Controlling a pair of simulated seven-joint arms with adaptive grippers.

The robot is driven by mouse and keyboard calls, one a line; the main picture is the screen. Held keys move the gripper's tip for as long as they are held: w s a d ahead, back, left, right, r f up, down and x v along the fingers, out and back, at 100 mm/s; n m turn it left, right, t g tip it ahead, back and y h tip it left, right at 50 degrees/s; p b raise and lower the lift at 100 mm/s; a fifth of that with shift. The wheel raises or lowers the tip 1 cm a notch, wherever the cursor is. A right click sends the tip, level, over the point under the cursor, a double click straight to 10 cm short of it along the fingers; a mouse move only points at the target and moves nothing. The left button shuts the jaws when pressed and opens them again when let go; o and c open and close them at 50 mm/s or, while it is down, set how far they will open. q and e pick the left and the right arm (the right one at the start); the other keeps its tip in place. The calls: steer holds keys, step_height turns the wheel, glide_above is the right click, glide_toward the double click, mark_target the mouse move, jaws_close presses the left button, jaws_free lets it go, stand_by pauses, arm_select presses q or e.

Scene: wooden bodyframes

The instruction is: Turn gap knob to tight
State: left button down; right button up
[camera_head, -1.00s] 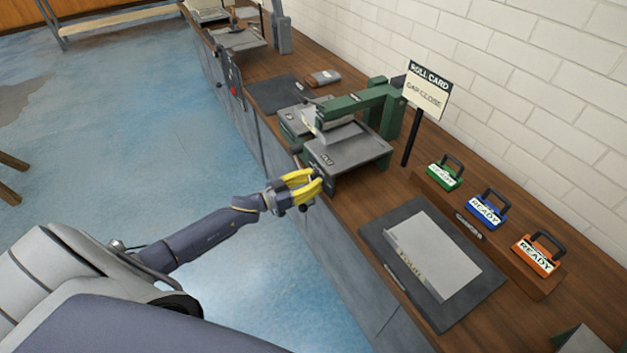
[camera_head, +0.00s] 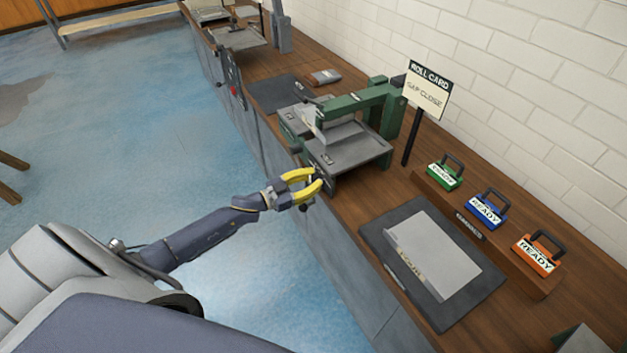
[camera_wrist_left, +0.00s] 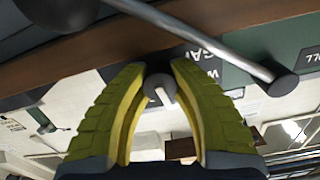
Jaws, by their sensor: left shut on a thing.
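My left gripper (camera_head: 318,182) has yellow fingers and is at the front face of the green and grey roller machine (camera_head: 350,150), by the bench edge. In the left wrist view the left gripper (camera_wrist_left: 158,72) has its fingertips around a small dark knob (camera_wrist_left: 160,88) with a pale pointer line, shut on it. A panel with partly hidden lettering reading "GA" (camera_wrist_left: 205,45) is beside the knob. In the head view the knob is hidden by the fingers. A sign (camera_head: 427,88) reads "ROLL CARD" and "GAP CLOSE". My right gripper is not in view.
A metal rod with a dark end (camera_wrist_left: 283,84) crosses close by the fingers in the wrist view. A dark mat (camera_head: 378,240) with a grey sheet lies on the bench. Green, blue and orange handled blocks (camera_head: 487,210) stand on a wooden strip.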

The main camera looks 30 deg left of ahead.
arm_select(q)
steer(key=c, duration=1.5)
jaws_free()
steer(key=shift+r, duration=0.35)
steer(key=o, duration=0.5)
steer(key=shift+f, duration=0.2)
steer(key=shift+s, duration=0.1)
steer(key=v, duration=1.1)
steer(key=shift+s+a, duration=0.2)
steer(key=shift+s, duration=0.15)
steer(key=shift+s, duration=0.1)
